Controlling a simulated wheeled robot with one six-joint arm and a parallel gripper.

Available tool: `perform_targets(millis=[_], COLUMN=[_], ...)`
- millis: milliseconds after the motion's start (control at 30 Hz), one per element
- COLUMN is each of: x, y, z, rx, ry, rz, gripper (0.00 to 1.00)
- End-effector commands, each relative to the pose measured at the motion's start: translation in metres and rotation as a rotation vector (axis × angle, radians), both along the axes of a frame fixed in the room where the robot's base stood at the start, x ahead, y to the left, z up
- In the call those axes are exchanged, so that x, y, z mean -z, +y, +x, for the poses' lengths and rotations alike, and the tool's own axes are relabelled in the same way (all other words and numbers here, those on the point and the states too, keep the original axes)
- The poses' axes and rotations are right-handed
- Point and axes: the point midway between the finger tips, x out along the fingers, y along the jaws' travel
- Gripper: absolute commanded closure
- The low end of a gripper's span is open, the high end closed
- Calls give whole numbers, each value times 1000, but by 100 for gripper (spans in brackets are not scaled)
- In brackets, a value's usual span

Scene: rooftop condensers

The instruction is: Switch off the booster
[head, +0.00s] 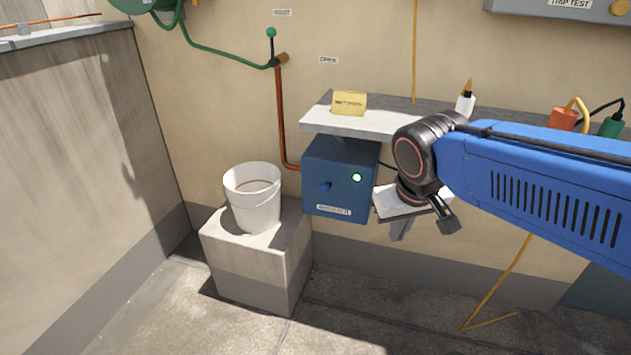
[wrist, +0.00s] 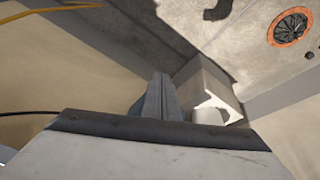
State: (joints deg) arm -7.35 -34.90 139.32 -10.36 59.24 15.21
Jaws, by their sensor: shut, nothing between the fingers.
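The booster (head: 340,200) is a blue box with a small label, mounted on the wall under the grey shelf. Its front carries a blue knob (head: 325,187) at the left and a lit green lamp (head: 357,178) at the right. I cannot tell the knob's exact setting. My gripper (head: 398,236) points down, just right of the booster in the picture and apart from the knob. Its fingers are shut and empty, and they show together in the wrist view (wrist: 162,80).
A shelf (head: 385,122) above the booster bears a yellow card (head: 349,103), a white bottle (head: 465,104) and an orange item (head: 562,119). A white bucket (head: 254,200) stands on a concrete block (head: 255,258) at the left. A green-knobbed lever (head: 271,33) tops a copper pipe.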

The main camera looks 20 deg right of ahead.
Motion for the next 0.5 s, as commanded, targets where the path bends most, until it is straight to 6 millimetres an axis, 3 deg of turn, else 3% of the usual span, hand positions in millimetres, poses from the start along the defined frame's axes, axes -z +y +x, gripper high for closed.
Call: perform_targets(millis=[500], x=[-21], y=[20], z=[94], rx=[134], ry=[37], rz=[-200], gripper=[100])
